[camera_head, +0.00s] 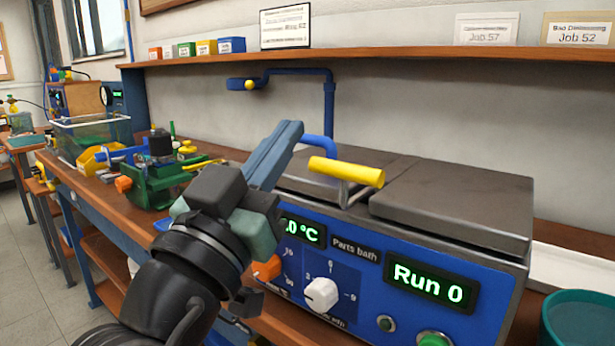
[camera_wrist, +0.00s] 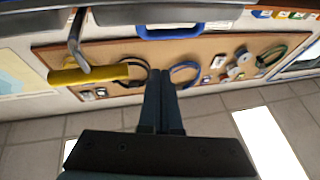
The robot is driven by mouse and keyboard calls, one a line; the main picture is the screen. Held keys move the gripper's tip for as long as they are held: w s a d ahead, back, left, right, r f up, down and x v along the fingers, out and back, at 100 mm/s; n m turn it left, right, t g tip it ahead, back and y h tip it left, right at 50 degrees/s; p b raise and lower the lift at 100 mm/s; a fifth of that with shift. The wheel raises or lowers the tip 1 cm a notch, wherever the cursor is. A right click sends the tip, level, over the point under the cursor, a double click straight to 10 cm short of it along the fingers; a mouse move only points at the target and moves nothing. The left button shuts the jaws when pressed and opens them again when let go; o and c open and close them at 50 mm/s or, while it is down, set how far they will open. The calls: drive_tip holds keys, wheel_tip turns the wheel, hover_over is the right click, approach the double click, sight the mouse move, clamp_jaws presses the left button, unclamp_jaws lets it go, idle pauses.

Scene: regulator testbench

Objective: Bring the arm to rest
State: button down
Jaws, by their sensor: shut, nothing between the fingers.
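My gripper (camera_head: 287,132) is in front of the parts bath (camera_head: 455,262) in the head view. Its two blue fingers are together, pointing up and away, and hold nothing. In the wrist view my gripper (camera_wrist: 160,74) also shows the fingers side by side. The bath's yellow lid handle (camera_head: 347,172) is just right of the fingertips in the head view; in the wrist view the yellow handle (camera_wrist: 90,74) is left of them. I cannot tell the exact gap. My forearm covers the left part of the bath's panel.
A green fixture (camera_head: 160,180) and a clear bin (camera_head: 90,138) stand on the bench at left. A wooden shelf (camera_head: 400,53) with small boxes runs along the wall, with a blue pipe (camera_head: 329,100) beneath. A teal container (camera_head: 578,320) is at the lower right.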

drive_tip(key=s+d+r+n+t+y, duration=0.4)
drive_tip(key=s+r+n+t+y, duration=0.15)
drive_tip(key=s+r+y, duration=0.55)
wheel_tip(320, 180, up, 30)
drive_tip(key=h+p, duration=0.2)
drive_tip(key=p, duration=2.9)
drive_tip(key=shift+s+a+m, duration=0.35)
drive_tip(key=shift+s+a, duration=0.05)
drive_tip(key=shift+t, duration=0.25)
